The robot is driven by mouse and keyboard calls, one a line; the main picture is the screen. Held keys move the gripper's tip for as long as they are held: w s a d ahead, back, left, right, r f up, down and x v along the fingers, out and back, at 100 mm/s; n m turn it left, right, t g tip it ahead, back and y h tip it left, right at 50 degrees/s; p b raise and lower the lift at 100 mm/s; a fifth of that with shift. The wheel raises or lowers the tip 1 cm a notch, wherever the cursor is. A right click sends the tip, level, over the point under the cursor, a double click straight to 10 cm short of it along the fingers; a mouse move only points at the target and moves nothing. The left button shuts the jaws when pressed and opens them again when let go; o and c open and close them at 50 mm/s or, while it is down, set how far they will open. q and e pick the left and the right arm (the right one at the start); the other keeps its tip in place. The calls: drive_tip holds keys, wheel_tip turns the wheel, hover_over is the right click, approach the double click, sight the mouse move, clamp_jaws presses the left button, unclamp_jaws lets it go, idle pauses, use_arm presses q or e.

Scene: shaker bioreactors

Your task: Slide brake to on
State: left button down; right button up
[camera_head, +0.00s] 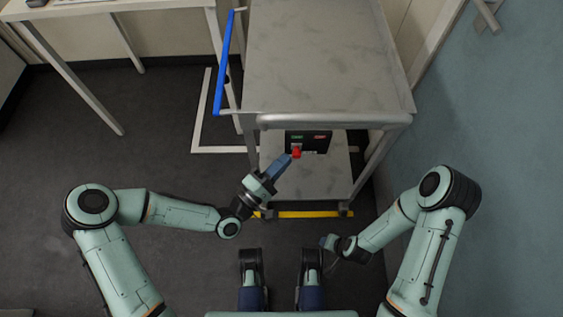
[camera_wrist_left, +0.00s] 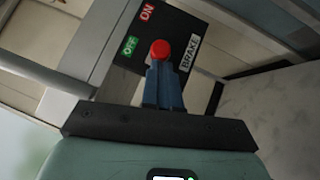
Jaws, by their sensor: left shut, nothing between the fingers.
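The brake panel (camera_head: 322,143) is a black plate under the top shelf of the cart, with a green OFF label (camera_wrist_left: 130,45), a red ON label (camera_wrist_left: 147,12) and a white BRAKE label (camera_wrist_left: 189,53). Its red knob (camera_head: 296,153) sits at the OFF side; it also shows in the left wrist view (camera_wrist_left: 160,49). My left gripper (camera_head: 289,158) is shut and empty, its blue fingertips (camera_wrist_left: 161,68) right at the knob. I cannot tell whether they touch it. My right gripper (camera_head: 327,242) is low at the right, away from the panel; its fingers are too small to judge.
The grey cart (camera_head: 322,60) has a marbled top shelf, a front bar (camera_head: 330,120) above the panel and a blue handle (camera_head: 223,65) on its left. A lower shelf (camera_head: 320,180) lies beneath. A blue-grey wall (camera_head: 490,120) is close on the right. Open floor lies at left.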

use_arm(q)
drive_tip(key=d, duration=0.6)
drive_tip(key=shift+d, duration=0.15)
use_arm(e)
drive_tip(key=shift+w+f, duration=0.1)
drive_tip(key=shift+w, duration=0.05)
use_arm(q)
drive_tip(key=shift+s, duration=0.1)
drive_tip(key=p+v, duration=0.1)
drive_tip(key=v, duration=1.2)
drive_tip(key=shift+a, duration=0.3)
use_arm(e)
drive_tip(key=shift+s+a+r+g, duration=0.15)
drive_tip(key=shift+s+a+r, duration=0.15)
drive_tip(key=shift+s, duration=0.2)
drive_tip(key=shift+s+a+r+g, duration=0.15)
drive_tip(key=shift+s+r, duration=0.2)
drive_tip(key=shift+s, duration=0.15)
use_arm(q)
drive_tip(key=shift+s, duration=0.1)
